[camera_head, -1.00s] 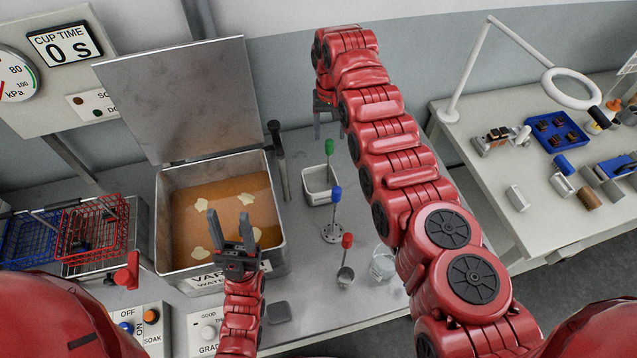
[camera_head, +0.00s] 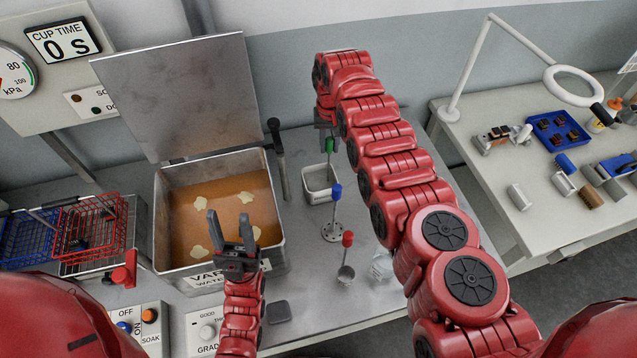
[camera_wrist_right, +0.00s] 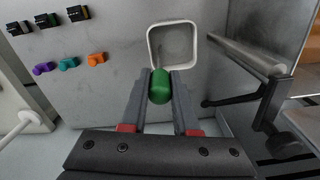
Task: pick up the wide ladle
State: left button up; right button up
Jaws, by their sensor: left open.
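Three upright tools with coloured handles stand on the bench. The green handle (camera_head: 329,146) rises by a grey square container (camera_head: 322,196); its lower end is unclear. I cannot tell which is the wide ladle. My right gripper (camera_head: 326,128) is just above the green handle in the head view. In the right wrist view its fingers (camera_wrist_right: 161,80) lie on both sides of the green handle (camera_wrist_right: 159,88); contact is unclear. My left gripper (camera_head: 229,218) is open and empty over the tank's front.
A lidded metal tank (camera_head: 160,205) of brown liquid with pale pieces stands left of the tools. A dark upright handle (camera_head: 277,150) is at its right side. A clear beaker (camera_head: 382,265) stands beside my right arm. Wire baskets (camera_head: 90,225) are at the left.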

grip_shut()
